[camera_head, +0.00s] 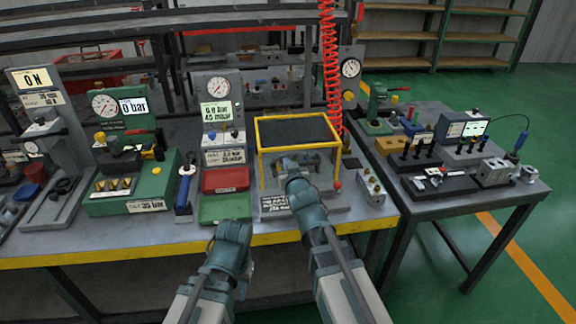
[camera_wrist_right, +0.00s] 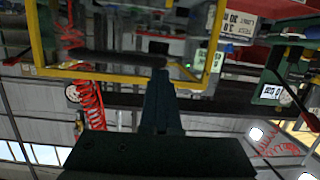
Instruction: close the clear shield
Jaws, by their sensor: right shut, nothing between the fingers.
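The clear shield (camera_head: 297,117) has a yellow frame around a dark-looking see-through panel. In the head view it stands over a grey valve block on the bench, with yellow uprights at its left and right. I cannot tell its exact hinge angle. My right gripper (camera_head: 290,165) is in front of the valve block, below the panel's near edge, and is shut and empty. In the right wrist view the shut fingers (camera_wrist_right: 158,70) overlap the yellow frame (camera_wrist_right: 100,74); contact cannot be told. My left gripper (camera_head: 240,270) is low in front of the bench edge, its fingers unclear.
A small grey block (camera_head: 370,186) sits to the right. The bench's yellow front edge (camera_head: 130,250) runs below.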

